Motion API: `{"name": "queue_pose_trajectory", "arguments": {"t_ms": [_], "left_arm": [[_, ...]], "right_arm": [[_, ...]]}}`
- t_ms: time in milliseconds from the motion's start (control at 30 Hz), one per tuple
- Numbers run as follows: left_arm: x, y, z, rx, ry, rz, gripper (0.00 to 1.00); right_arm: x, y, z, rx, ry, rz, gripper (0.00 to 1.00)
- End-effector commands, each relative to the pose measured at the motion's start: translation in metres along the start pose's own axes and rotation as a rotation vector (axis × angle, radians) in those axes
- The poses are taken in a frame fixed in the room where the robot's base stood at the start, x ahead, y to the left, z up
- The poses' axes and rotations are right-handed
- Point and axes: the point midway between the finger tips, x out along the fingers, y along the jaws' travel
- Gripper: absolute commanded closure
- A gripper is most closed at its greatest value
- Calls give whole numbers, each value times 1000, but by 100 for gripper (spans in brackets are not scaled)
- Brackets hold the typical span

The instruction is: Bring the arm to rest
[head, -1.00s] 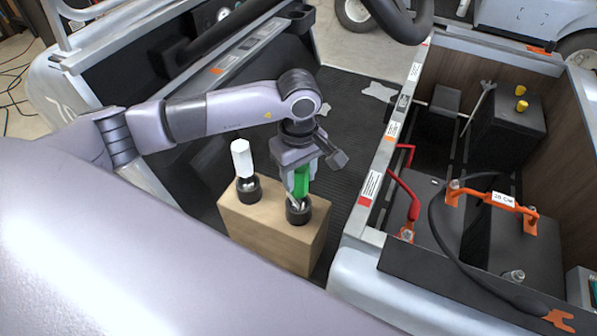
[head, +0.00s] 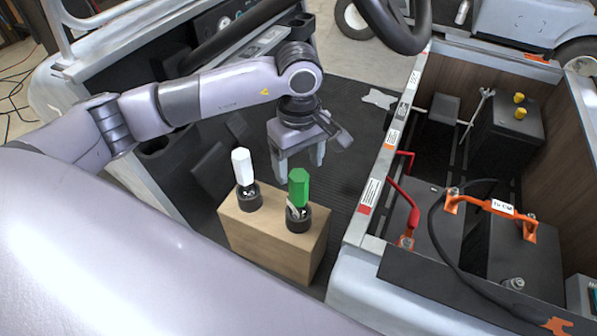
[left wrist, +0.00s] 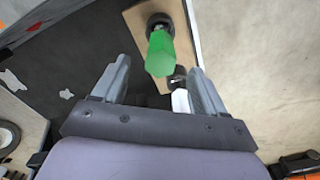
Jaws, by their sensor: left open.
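My left gripper (head: 299,165) is open and empty. The green handle stands upright in a black round holder at the right of the block. A white hexagonal handle (head: 242,167) stands in a second holder at the left. In the left wrist view, the green handle (left wrist: 160,54) shows ahead between the open fingers, and the white handle (left wrist: 180,101) is partly hidden by the right finger. My right gripper is not in view.
The cart's steering wheel (head: 396,30) and dashboard lie behind my arm. To the right is an open battery bay with black batteries (head: 510,130), red cables and an orange strap (head: 487,204). The ribbed floor mat (head: 350,125) behind the block is mostly clear.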

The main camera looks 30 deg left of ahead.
Motion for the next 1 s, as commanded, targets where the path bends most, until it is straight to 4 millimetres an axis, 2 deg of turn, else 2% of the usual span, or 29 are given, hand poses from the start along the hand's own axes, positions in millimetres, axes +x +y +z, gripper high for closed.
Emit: {"name": "queue_pose_trajectory", "arguments": {"t_ms": [167,533,667,900,1000], "left_arm": [[-9,0,0,1,0,-1,28],[-4,-1,0,0,-1,-3,28],[11,-1,0,-1,-1,-4,28],[55,-1,1,1,-2,-6,28],[64,-1,1,1,-1,-2,28]], "right_arm": [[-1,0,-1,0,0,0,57],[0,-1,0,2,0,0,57],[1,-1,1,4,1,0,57],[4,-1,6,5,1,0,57],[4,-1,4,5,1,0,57]]}}
